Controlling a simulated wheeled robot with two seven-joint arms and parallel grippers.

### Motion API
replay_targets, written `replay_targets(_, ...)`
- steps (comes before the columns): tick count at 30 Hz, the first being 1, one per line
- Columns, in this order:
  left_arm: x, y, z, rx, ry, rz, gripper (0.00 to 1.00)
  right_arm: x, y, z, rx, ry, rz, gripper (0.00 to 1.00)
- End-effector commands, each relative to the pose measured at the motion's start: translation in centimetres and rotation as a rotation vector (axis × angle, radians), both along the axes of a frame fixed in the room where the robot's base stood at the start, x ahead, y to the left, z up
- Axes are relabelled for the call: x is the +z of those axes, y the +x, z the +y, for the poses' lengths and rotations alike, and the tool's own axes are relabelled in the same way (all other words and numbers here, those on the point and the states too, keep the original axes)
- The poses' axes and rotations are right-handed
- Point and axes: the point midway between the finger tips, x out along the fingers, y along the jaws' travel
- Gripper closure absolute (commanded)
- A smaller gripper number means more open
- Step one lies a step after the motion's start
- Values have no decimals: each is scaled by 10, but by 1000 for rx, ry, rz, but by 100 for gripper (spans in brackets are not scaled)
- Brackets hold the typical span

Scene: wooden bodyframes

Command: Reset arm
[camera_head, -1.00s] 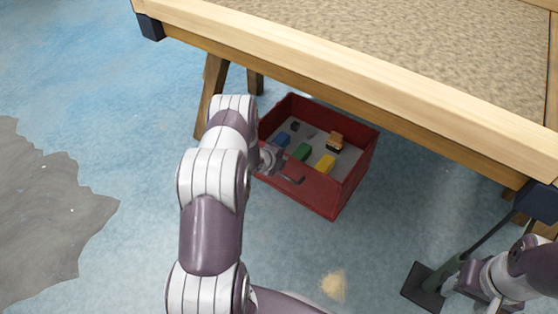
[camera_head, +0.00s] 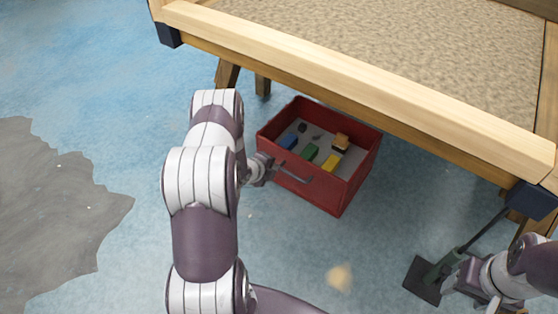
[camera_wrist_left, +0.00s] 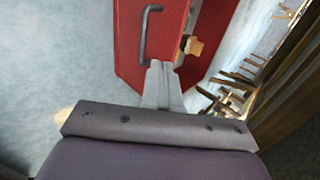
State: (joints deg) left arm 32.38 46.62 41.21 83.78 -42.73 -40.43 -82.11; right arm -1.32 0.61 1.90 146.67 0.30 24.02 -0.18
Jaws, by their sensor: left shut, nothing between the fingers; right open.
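My left arm comes down the left of the head view. Its gripper (camera_head: 267,168) is beside the left front of a red open box (camera_head: 335,193) on the floor. In the left wrist view the gripper (camera_wrist_left: 158,66) has its fingers together with nothing between them, in front of the box (camera_wrist_left: 128,50). The dark box handle (camera_wrist_left: 145,32) is to the left of the fingertips there and looks clear of them. My right gripper (camera_head: 472,288) is at the lower right, partly hidden by its own wrist; it is open.
The box holds blue, green (camera_head: 309,152), yellow (camera_head: 331,162) and orange (camera_head: 341,141) toys. A wooden-framed table (camera_head: 380,85) stands above and behind it. A dark shovel-like tool (camera_head: 423,281) is near my right gripper. The floor left of the box is clear.

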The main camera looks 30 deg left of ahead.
Motion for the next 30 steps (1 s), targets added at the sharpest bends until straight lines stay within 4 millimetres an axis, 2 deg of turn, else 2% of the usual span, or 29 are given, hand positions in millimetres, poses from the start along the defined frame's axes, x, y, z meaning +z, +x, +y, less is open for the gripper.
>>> replay_targets(8,3,-5,0,1,-1,0,100,2,0,0,0,0,1,42)
replay_targets(11,0,-7,1,51,-47,23,100,2,0,0,0,0,1,42)
replay_targets(13,-14,-25,4,197,-144,122,100,2,0,0,0,0,1,42)
replay_targets(14,-24,-41,4,295,-202,194,100,2,0,0,0,0,0,42)
replay_targets(15,-29,-65,6,467,-283,299,100,2,0,0,0,0,0,42)
replay_targets(16,-22,-82,6,618,-340,375,100,5,0,0,0,0,1,42)
replay_targets(17,-7,-97,2,774,-394,444,100,8,0,0,0,0,1,42)
replay_targets(18,22,-115,-9,978,-450,519,100,14,0,0,0,0,1,42)
replay_targets(19,42,-126,-19,1104,-482,556,100,18,0,0,0,0,1,42)
replay_targets(21,88,-150,-45,1340,-532,615,100,25,0,0,0,0,0,42)
replay_targets(24,149,-180,-85,1568,-581,656,100,35,0,0,0,0,0,42)
replay_targets(27,203,-207,-123,1679,-619,670,100,45,0,0,0,0,0,42)
replay_targets(30,254,-221,-158,1622,-664,646,100,58,0,0,0,0,0,42)
